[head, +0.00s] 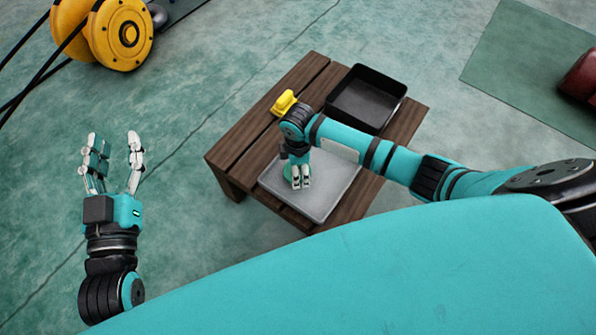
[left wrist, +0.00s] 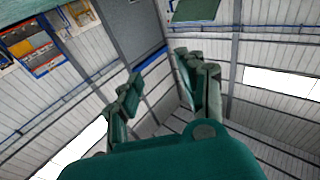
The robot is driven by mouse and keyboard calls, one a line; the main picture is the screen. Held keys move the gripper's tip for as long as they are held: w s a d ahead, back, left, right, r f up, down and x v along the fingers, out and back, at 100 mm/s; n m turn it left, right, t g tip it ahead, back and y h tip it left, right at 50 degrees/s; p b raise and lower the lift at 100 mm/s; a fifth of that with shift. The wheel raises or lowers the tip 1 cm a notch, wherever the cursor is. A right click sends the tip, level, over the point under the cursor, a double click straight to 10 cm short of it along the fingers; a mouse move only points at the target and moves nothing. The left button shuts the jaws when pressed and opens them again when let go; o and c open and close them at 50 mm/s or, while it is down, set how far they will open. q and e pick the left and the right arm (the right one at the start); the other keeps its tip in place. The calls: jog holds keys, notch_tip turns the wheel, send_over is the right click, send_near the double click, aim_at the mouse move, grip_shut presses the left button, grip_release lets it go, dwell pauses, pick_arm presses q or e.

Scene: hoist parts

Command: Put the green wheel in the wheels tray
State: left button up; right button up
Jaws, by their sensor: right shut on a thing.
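The green wheel (head: 288,172) shows only as a small green edge beside my right gripper's fingers, which hide most of it. My right gripper (head: 301,184) points down over the grey tray (head: 341,190) and is shut on the wheel. I cannot tell whether the wheel touches the tray's floor. A black tray (head: 383,81) lies behind it on the table and looks empty. I see no label that tells which is the wheels tray. My left gripper (head: 113,150) is raised, open and empty, left of the table; its fingers also show in the left wrist view (left wrist: 165,90).
Both trays are on a low brown wooden table (head: 237,143). A yellow part (head: 285,102) lies on it near my right wrist. Yellow machinery (head: 122,33) stands at the top left. A red object (head: 582,78) is at the right edge.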

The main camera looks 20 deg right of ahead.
pick_arm(q)
jog(key=shift+s+d+r+t+h, duration=0.1)
jog(key=shift+s+r+t+h, duration=0.05)
jog(key=shift+r+t, duration=0.6)
jog(key=shift+s+d+r+t+h, duration=0.15)
jog(key=shift+r+t, duration=0.3)
jog(key=shift+r, duration=0.5)
pick_arm(e)
jog(key=shift+f, duration=0.6)
pick_arm(q)
jog(key=shift+a, duration=0.1)
pick_arm(e)
jog(key=shift+f, duration=0.2)
jog(key=o, duration=1.7)
jog(key=shift+c, duration=0.2)
jog(key=shift+r, duration=0.15)
